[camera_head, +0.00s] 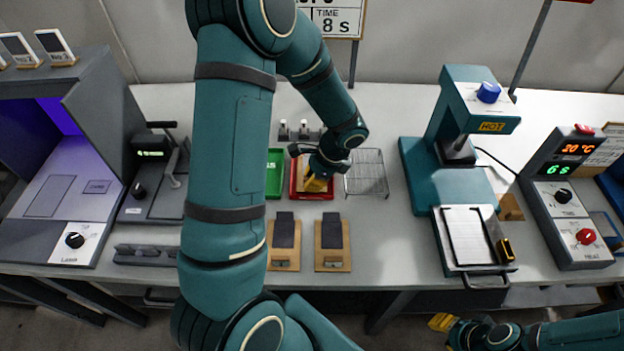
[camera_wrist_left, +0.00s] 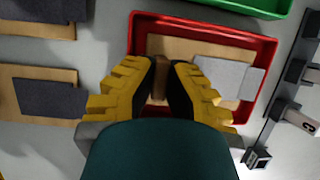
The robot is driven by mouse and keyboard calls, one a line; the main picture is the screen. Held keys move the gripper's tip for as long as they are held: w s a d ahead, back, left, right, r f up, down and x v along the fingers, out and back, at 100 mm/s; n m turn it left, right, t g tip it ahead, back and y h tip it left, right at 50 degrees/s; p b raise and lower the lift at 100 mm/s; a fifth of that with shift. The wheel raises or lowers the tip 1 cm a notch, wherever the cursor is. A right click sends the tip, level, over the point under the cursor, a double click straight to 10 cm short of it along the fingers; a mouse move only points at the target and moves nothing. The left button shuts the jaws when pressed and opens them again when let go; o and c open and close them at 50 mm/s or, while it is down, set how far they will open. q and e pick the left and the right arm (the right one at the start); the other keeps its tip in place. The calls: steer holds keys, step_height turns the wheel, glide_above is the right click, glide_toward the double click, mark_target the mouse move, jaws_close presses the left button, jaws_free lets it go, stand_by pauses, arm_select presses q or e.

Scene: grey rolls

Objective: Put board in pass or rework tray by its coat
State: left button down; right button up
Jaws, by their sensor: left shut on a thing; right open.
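My left gripper (camera_wrist_left: 163,82) reaches down over the red tray (camera_wrist_left: 136,35); in the head view the red tray (camera_head: 297,192) is partly covered by my arm. The left gripper is shut on a board (camera_wrist_left: 175,45), tan with a pale grey panel (camera_wrist_left: 228,75). The board lies within the tray's outline; whether it touches the floor is hidden. The green tray (camera_head: 274,185) stands beside it to the left, its white lettering partly hidden. Two tan boards with dark grey panels (camera_head: 283,230) (camera_head: 333,232) lie in front. My right gripper (camera_head: 443,322) is open and empty at the lower right.
A wire rack (camera_head: 367,174) stands right of the red tray. A teal press marked HOT (camera_head: 465,115) with a pale pad (camera_head: 465,235) is farther right, beside a control box (camera_head: 568,200). A grey lamp booth (camera_head: 65,170) is at left. Bare table lies between rack and press.

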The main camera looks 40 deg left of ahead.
arm_select(q)
steer(key=shift+f, duration=0.1)
steer(key=c, duration=1.1)
jaws_free()
steer(key=shift+c, duration=0.2)
steer(key=p+v, duration=0.3)
steer(key=v, duration=0.9)
steer(key=shift+r, duration=0.25)
